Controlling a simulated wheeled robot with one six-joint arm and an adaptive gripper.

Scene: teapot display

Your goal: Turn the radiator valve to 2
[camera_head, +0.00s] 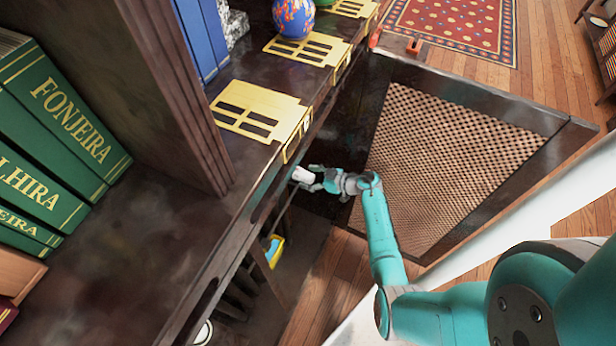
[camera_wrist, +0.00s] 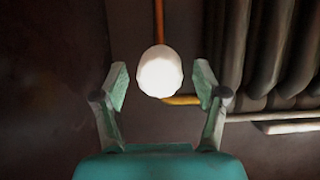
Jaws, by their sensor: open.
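The radiator valve is a round white knob (camera_wrist: 160,72), seen end-on in the wrist view. It lies between the tips of my open gripper (camera_wrist: 161,84), with a visible gap on each side. No number or mark can be read on it. The radiator (camera_wrist: 268,50) has dark vertical columns at the right of the wrist view. In the head view the white knob (camera_head: 302,174) shows just beyond the tips of my gripper (camera_head: 312,179), below the shelf edge. How far the fingers reach along the knob I cannot tell.
An orange pipe (camera_wrist: 159,20) runs above the knob, and a pale pipe (camera_wrist: 285,127) runs low at right. The dark shelf top (camera_head: 150,235) with yellow vents (camera_head: 262,108) and green books (camera_head: 65,115) is at left.

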